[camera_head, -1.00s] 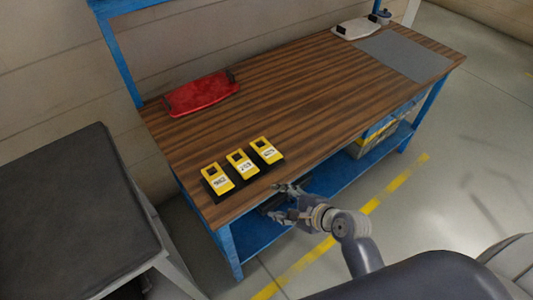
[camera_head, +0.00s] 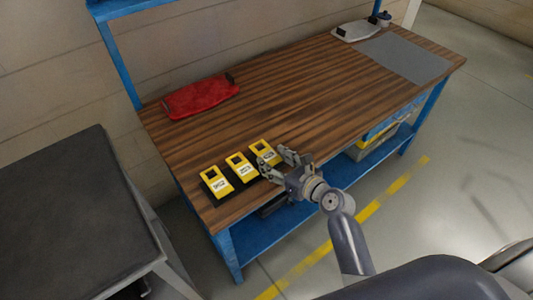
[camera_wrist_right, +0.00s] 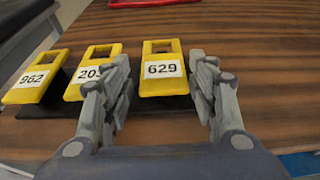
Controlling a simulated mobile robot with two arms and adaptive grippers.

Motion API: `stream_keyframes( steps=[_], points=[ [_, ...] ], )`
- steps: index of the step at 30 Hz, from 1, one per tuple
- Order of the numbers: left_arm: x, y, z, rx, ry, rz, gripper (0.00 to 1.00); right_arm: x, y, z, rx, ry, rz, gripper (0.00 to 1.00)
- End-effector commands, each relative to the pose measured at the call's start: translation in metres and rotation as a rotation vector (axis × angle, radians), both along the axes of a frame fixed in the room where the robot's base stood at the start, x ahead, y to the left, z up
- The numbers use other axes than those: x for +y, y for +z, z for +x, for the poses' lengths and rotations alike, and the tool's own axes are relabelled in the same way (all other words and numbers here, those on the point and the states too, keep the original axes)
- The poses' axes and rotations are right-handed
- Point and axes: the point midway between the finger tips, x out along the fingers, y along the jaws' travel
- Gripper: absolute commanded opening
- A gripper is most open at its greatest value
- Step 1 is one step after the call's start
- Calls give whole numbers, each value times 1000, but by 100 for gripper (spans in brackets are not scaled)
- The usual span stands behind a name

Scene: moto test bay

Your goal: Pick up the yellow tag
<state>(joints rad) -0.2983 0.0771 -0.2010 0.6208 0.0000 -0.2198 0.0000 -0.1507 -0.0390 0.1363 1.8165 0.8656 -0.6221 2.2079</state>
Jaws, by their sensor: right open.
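Three yellow tags with white number labels stand in a row on black bases at the near left of the wooden workbench. In the right wrist view they read 962 (camera_wrist_right: 30,80), 203 with its last digit partly hidden (camera_wrist_right: 90,72), and 629 (camera_wrist_right: 163,70). In the head view the right-hand tag (camera_head: 264,152) is closest to my right gripper (camera_head: 275,164). My right gripper is open and empty, and in the wrist view its fingers (camera_wrist_right: 160,95) stand either side of tag 629 and short of it. My left gripper is not in view.
A red tray-like item (camera_head: 200,96) lies at the bench's back left. A grey mat (camera_head: 405,56) and a white item (camera_head: 354,31) lie at the far right. The middle of the wooden bench top (camera_head: 290,95) is clear. A dark-topped table (camera_head: 70,220) stands to the left.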

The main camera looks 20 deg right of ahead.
Motion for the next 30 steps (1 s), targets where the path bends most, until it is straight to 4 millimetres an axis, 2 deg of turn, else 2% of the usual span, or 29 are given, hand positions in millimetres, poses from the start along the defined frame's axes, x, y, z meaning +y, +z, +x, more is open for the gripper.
stream_keyframes(
  steps=[12,22,23,26,30],
  points=[
    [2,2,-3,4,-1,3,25,12,-11,43,0,0,-2,53],
    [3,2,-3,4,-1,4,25,14,-13,49,1,0,-4,53],
    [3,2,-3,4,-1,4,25,14,-13,49,1,0,-4,51],
    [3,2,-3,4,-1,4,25,14,-13,49,1,0,-4,28],
    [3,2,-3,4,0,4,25,14,-13,49,1,0,-4,26]
  ],
)
